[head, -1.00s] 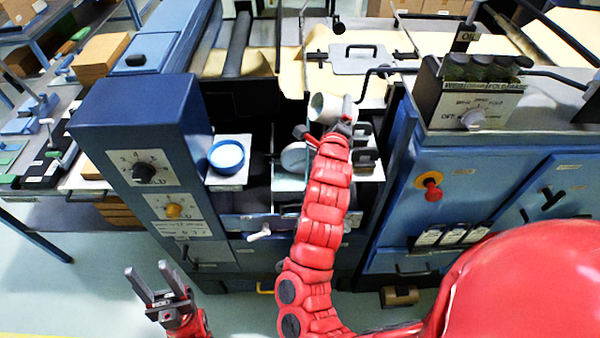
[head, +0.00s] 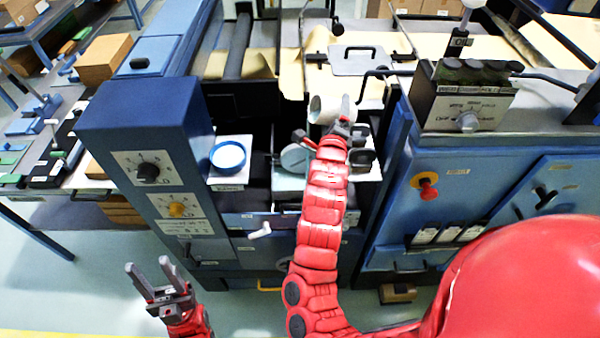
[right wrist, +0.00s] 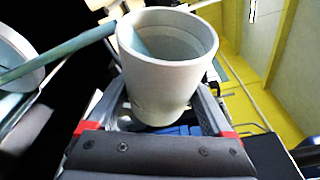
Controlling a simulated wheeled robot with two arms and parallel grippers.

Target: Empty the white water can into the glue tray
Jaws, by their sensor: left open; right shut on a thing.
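The white water can (head: 324,109) is tilted in the head view, its mouth facing left. My right gripper (head: 341,122) is shut on it. In the right wrist view the can (right wrist: 165,80) sits between the fingers, with bluish water inside its mouth. A blue-green strip runs from beside its rim to the left; I cannot tell if it is poured water. The light grey glue tray (head: 287,183) seems to lie below and left of the can, partly hidden by my right arm. My left gripper (head: 149,268) is open and empty at the lower left, away from the machine.
A pale round disc (head: 294,157) is beside the can. Blue cabinets with knobs flank the gap on the left (head: 147,172) and right (head: 428,187).

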